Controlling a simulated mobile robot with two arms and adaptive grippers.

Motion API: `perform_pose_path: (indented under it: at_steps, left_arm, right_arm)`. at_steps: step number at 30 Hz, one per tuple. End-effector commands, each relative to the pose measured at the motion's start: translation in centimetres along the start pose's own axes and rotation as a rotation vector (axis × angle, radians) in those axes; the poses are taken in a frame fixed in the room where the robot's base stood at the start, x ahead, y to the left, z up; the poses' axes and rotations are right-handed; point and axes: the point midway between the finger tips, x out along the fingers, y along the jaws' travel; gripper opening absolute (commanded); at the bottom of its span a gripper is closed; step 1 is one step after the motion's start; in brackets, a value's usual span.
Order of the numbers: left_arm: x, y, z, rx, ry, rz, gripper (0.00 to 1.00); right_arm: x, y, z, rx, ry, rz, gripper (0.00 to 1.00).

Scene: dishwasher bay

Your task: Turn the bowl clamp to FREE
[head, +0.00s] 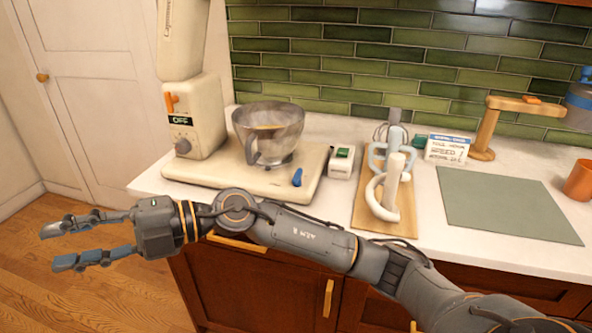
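The stand mixer (200,120) stands at the left of the counter, with a metal bowl (262,130) upright on its base (225,182). A small blue lever (297,177), which looks like the bowl clamp, stands at the front right of the base, right of the bowl. I cannot read any FREE mark by it. My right gripper (56,246) is open and empty at the far left, in front of the cabinets and over the wooden floor. It is well left of the blue lever, and its forearm crosses in front of the counter. My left gripper is not in view.
An orange switch above an OFF label (180,120) is on the mixer column. A small white box (342,162) stands right of the base. A wooden board (365,215) holds pale attachments. A grey-green mat (505,205), sign (447,150), wooden stand (490,130) and copper cup (580,180) are farther right.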

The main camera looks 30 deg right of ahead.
Motion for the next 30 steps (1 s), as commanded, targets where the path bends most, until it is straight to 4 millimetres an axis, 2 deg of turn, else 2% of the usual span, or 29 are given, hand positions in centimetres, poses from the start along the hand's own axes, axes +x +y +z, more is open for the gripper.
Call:
perform_pose_path:
  at_steps: [2,4,5,6,8,9,11,12,15,18,21,23,26,30]
  left_arm:
    - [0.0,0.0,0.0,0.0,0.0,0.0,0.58]
    - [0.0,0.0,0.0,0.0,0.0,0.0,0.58]
    - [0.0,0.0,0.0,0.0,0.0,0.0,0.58]
    - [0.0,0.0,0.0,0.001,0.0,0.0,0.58]
    - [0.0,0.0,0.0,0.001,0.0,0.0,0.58]
    - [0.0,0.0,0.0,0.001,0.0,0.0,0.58]
    - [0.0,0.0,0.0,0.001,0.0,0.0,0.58]
    - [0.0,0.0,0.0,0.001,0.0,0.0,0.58]
    - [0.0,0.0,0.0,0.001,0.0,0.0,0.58]
    - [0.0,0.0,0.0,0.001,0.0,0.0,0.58]
    - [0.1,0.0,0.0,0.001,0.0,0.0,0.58]
    - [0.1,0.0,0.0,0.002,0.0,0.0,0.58]
    - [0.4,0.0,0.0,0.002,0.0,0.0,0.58]
    - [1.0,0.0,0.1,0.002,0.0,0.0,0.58]
  right_arm:
    - [-1.1,-2.3,1.5,-0.093,0.018,-0.274,0.37]
    - [-3.6,-4.2,3.8,-0.138,-0.013,-0.522,0.37]
    - [-5.2,-4.8,4.9,-0.15,-0.039,-0.628,0.37]
    - [-7.6,-5.1,6.7,-0.161,-0.091,-0.768,0.37]
    - [-12.0,-4.8,9.3,-0.16,-0.198,-0.971,0.37]
    - [-15.2,-3.9,10.9,-0.149,-0.284,-1.095,0.37]
    - [-20.3,-2.0,12.7,-0.117,-0.432,-1.259,0.37]
    - [-23.6,-0.4,13.5,-0.087,-0.534,-1.351,0.37]
    - [-30.4,3.7,14.0,0.0,-0.773,-1.513,0.37]
    - [-34.8,6.7,13.4,0.077,-0.94,-1.598,0.37]
    - [-37.0,8.1,12.8,0.123,-1.026,-1.636,0.37]
    - [-37.5,8.2,12.8,0.135,-1.047,-1.644,0.37]
    - [-37.9,7.3,13.1,0.139,-1.047,-1.648,0.37]
    - [-38.8,5.1,14.1,0.141,-1.044,-1.647,0.37]
